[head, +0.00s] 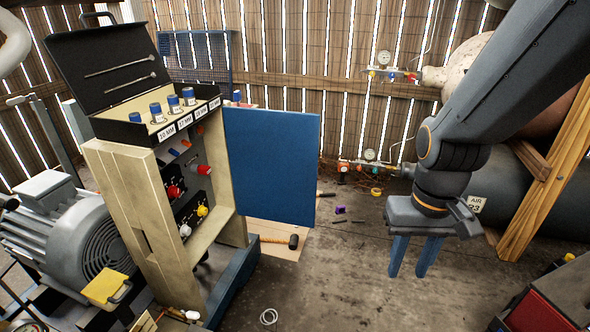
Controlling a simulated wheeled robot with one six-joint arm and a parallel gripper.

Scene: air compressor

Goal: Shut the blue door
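The blue door (275,165) is a flat panel standing swung out to the right from the tall beige cabinet (135,205). It is open, and the cabinet's front with its coloured knobs and valves is exposed. My gripper (408,272) hangs at the right of the picture with its two blue fingers pointing down. The fingers are apart with a gap between them and nothing in it. The gripper is to the right of the door and clear of it, nearer the camera.
A grey motor (75,235) stands left of the cabinet. A black lidded box (125,80) sits open on top. A hammer (290,241) and small tools lie on the floor near the door. A grey air tank (510,185) is behind my arm. A red box (545,310) is at lower right.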

